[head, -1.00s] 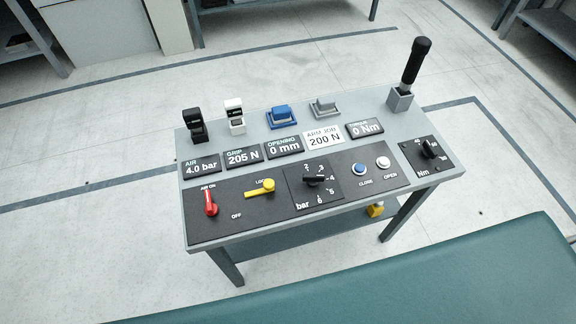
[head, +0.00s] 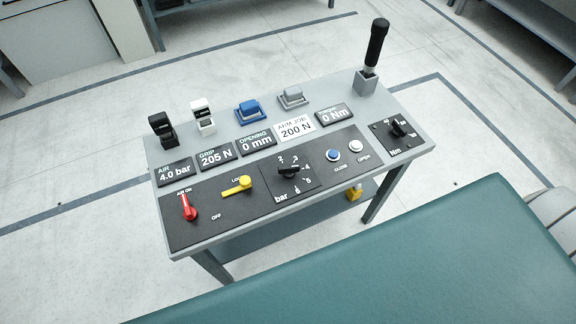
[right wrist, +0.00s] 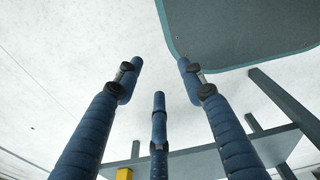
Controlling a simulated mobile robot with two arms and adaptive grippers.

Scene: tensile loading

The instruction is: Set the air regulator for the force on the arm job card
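The air regulator (head: 289,171) is a black knob on a dark dial marked in bar, in the middle of the console (head: 228,239) in the head view. Its bar lies nearly level, with one end towards the 4. The air display (head: 175,172) reads 4.0 bar and the grip display (head: 216,156) reads 205 N. The white arm job card (head: 295,126) reads 200 N. My right gripper (right wrist: 158,75) shows in the right wrist view with its three blue fingers spread and nothing between them. My left gripper is not in view.
A red lever (head: 189,207) at AIR ON, a yellow lever (head: 237,186), a blue button (head: 333,155) and a white button (head: 356,146) flank the regulator. An upright black handle (head: 376,42) rises at the back right. A teal surface (head: 400,260) fills the lower right.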

